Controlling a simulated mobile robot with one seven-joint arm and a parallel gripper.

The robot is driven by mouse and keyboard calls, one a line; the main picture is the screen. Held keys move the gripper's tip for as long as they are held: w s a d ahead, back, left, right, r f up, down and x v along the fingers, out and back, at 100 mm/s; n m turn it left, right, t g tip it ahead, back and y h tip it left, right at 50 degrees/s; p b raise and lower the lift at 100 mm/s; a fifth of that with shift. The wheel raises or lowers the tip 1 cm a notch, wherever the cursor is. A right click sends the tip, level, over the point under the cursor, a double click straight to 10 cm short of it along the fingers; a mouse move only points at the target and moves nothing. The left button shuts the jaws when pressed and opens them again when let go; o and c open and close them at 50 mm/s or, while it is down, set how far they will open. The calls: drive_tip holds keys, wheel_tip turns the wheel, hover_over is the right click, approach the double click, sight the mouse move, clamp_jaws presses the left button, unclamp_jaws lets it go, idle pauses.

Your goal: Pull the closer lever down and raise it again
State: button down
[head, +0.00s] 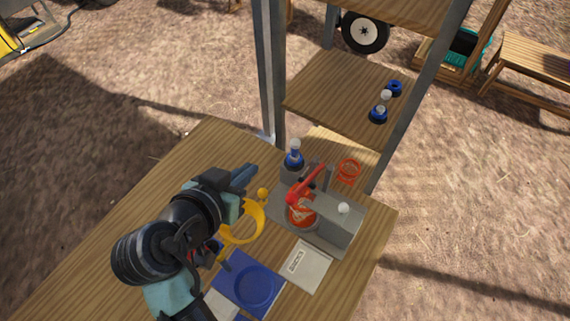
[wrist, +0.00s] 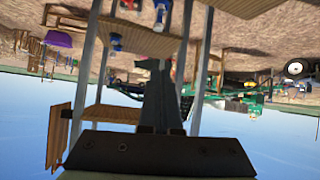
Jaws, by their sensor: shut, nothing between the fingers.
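A grey machine (head: 342,228) stands on the wooden table at the right of the head view. It has a red lever (head: 309,181), slanting up to the right above a red round part (head: 301,213). A grey upright piece stands just behind the lever. I cannot tell whether a second lever is there. My gripper (head: 252,170) is shut and empty, left of the machine and apart from the red lever. Its fingers point right and slightly up in the picture. In the wrist view the shut fingers (wrist: 160,75) point at a shelf frame seen upside down.
A blue-and-white bottle-like piece (head: 293,156) stands behind the machine's left end. A yellow ring-shaped part (head: 246,224) lies below my gripper. A blue plate (head: 250,287) and a pale labelled panel (head: 307,266) lie in front. Metal posts (head: 268,70) rise behind the table.

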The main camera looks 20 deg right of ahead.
drive_tip(key=s+g+h+p, duration=0.1)
drive_tip(key=s+g+p, duration=0.1)
drive_tip(key=s, duration=0.1)
drive_tip(key=m+p, duration=0.1)
drive_tip(key=p, duration=0.2)
hover_over(286, 199)
drive_tip(key=w, duration=0.2)
drive_tip(key=shift+h, duration=0.3)
drive_tip(key=f, duration=0.4)
drive_tip(key=d+f, duration=0.1)
drive_tip(key=f, duration=0.1)
drive_tip(key=shift+s+f, duration=0.2)
drive_tip(key=shift+s, duration=0.05)
drive_tip(key=shift+s+a+f+p, duration=0.25)
drive_tip(key=shift+f+p, duration=0.1)
drive_tip(key=shift+f, duration=0.25)
drive_tip(key=shift+s+a+f+p, duration=0.15)
drive_tip(key=shift+s+f+p, duration=0.15)
drive_tip(key=shift+f, duration=0.3)
drive_tip(key=shift+s+a+f, duration=0.15)
drive_tip(key=shift+s+f, duration=0.1)
drive_tip(key=shift+f, duration=0.45)
